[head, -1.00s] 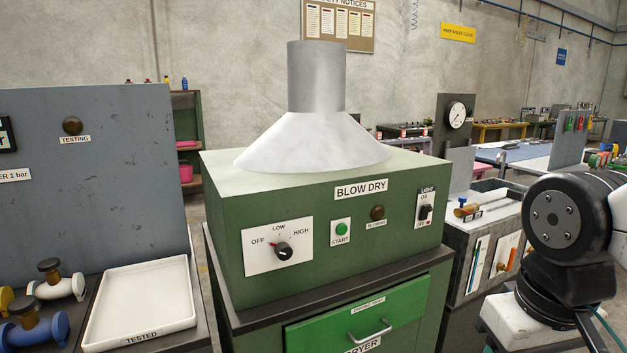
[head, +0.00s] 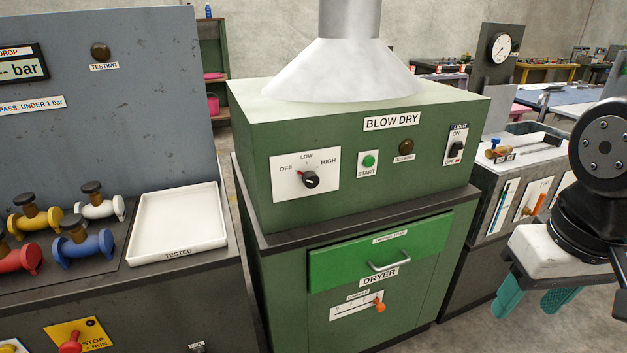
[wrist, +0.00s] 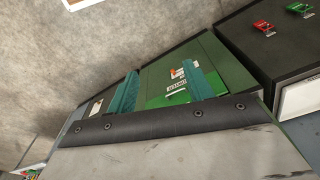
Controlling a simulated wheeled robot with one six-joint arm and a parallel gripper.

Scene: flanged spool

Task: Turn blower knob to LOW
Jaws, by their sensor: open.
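The blower knob (head: 311,179) is a black dial on a white plate marked OFF, LOW and HIGH, on the green BLOW DRY box (head: 255,195). Its red pointer is turned up and left, toward OFF. My gripper (head: 523,309) is at the right of the head view, its teal fingers pointing down, well apart from the knob. In the wrist view my gripper (wrist: 160,68) shows two spread teal fingers with nothing between them. The knob cannot be made out in the wrist view.
A START button (head: 369,161), a dark lamp (head: 406,147) and a LIGHT switch (head: 456,149) share the panel. Below are a drawer (head: 340,265) and an orange-handled slider (head: 380,306). A white TESTED tray (head: 150,255) and several coloured valves stand left. A grey bench is right.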

